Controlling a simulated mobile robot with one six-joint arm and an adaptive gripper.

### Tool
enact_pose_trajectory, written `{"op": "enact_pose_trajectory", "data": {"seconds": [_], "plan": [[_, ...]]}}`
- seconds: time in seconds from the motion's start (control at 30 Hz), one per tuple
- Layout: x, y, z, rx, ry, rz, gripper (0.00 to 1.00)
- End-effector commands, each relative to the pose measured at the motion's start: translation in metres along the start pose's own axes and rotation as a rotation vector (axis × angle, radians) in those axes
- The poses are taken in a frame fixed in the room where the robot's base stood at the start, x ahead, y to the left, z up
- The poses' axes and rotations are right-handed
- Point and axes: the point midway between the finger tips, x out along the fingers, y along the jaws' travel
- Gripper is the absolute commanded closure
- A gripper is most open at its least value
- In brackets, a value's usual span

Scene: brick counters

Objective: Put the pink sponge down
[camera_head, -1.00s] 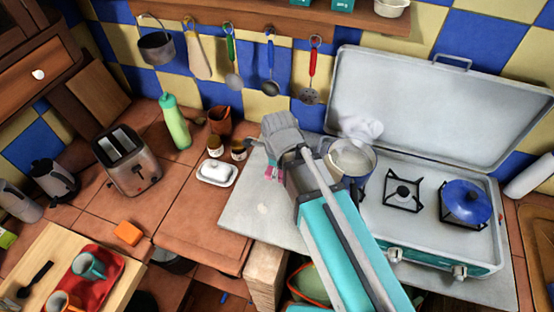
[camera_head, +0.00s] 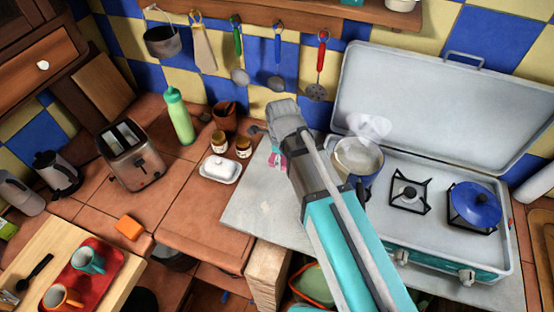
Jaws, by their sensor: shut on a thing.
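My gripper (camera_head: 277,157) is at the left side of my arm, over the back of the grey slab left of the stove. It is mostly hidden behind my own wrist. A small patch of the pink sponge (camera_head: 283,162) shows at the gripper, and the gripper is shut on it. Most of the sponge is hidden. I cannot tell whether the sponge touches the grey slab (camera_head: 250,205) or hangs above it.
A steaming pot (camera_head: 357,160) stands on the stove (camera_head: 425,165) just right of my wrist. A white butter dish (camera_head: 221,168) and two small jars stand left of the gripper. The front of the grey slab is clear. An orange sponge-like block (camera_head: 128,228) lies farther left.

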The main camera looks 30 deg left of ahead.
Motion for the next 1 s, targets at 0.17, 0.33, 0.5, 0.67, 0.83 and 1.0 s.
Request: {"op": "enact_pose_trajectory", "data": {"seconds": [0.17,0.33,0.5,0.67,0.83,1.0], "plan": [[0.018,-0.032,0.018,0.001,0.000,0.000,0.68],[0.035,-0.048,0.026,0.002,0.000,0.000,0.68],[0.051,-0.059,0.033,0.002,0.000,0.000,0.68],[0.064,-0.069,0.038,0.003,0.000,0.000,0.68],[0.070,-0.075,0.041,0.003,0.000,0.000,0.68],[0.070,-0.075,0.041,0.003,0.000,0.000,0.68]]}}
